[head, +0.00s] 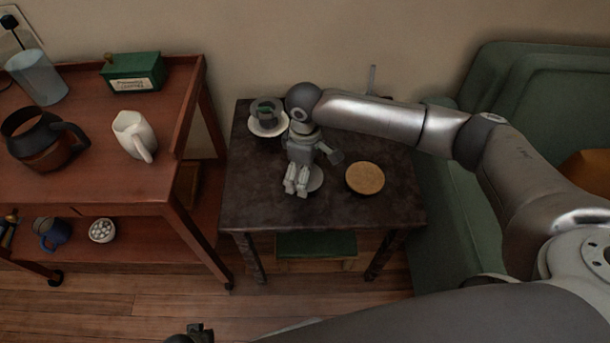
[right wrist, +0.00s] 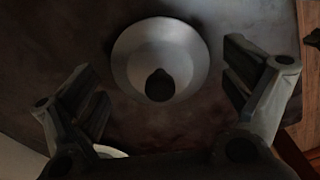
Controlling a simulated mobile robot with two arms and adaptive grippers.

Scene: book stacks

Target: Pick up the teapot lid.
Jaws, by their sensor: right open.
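The teapot lid (right wrist: 192,62) is a pale grey, shallow round disc with a dark knob, lying on the dark side table (head: 240,205). In the head view the lid (head: 317,180) is partly hidden by my right gripper. My right gripper (head: 296,187) is open and points down over the table, close to the lid. In the right wrist view, the lid's knob shows between the spread fingers of this gripper (right wrist: 163,80), and neither finger touches the lid. A dark piece at the bottom edge of the head view may be my left gripper (head: 192,335); its fingers cannot be made out.
A round tan coaster or board (head: 365,178) lies right of the lid. A dark cup on a white saucer (head: 262,129) stands behind left. A red-brown cart (head: 150,185) with a coffee pot (head: 40,145) and white pitcher (head: 132,133) stands left. A green armchair (head: 530,85) stands right.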

